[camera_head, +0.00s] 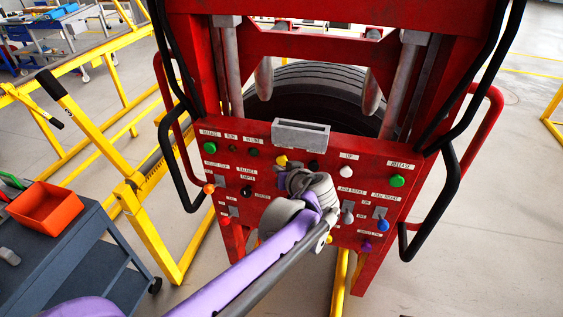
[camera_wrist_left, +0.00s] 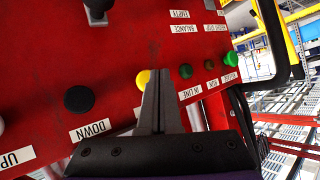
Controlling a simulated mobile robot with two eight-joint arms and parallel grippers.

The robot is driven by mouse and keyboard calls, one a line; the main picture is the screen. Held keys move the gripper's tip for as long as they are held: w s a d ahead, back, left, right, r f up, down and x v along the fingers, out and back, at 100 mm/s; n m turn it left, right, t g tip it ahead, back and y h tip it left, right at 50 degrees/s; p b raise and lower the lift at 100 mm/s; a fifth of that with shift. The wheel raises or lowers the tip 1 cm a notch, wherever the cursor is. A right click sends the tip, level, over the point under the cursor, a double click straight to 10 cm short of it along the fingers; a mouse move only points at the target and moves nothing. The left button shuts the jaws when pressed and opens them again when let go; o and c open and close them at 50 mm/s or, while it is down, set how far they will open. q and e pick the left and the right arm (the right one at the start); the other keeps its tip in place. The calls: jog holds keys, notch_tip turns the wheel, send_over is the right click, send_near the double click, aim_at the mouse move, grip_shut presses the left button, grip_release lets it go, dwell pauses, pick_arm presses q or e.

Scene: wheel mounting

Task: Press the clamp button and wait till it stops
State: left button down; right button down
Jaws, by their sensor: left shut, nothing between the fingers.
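The red control panel (camera_head: 260,145) carries several coloured buttons and levers. A yellow button (camera_head: 281,160) near its top middle also shows in the left wrist view (camera_wrist_left: 142,79); its label is mostly hidden, and I cannot read which button is the clamp one. My left gripper (camera_head: 291,167) is just below the yellow button in the head view. In the wrist view its fingers (camera_wrist_left: 156,80) are shut and empty, tips right beside that button. I cannot tell whether they touch it. My right gripper is not in view.
A black DOWN button (camera_wrist_left: 79,99) and green buttons (camera_wrist_left: 231,59) are close by on the panel. A wheel (camera_head: 310,90) stands in the red frame behind. Black handles (camera_head: 180,155) flank the machine. An orange bin (camera_head: 47,206) sits on a grey cart at left.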

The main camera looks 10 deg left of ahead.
pick_arm(q)
jog(key=shift+w, duration=0.1)
jog(key=shift+w, duration=0.35)
jog(key=shift+w, duration=0.6)
dwell(1.0)
jog(key=shift+s+p, duration=0.15)
jog(key=shift+p, duration=0.15)
jog(key=shift+s, duration=0.9)
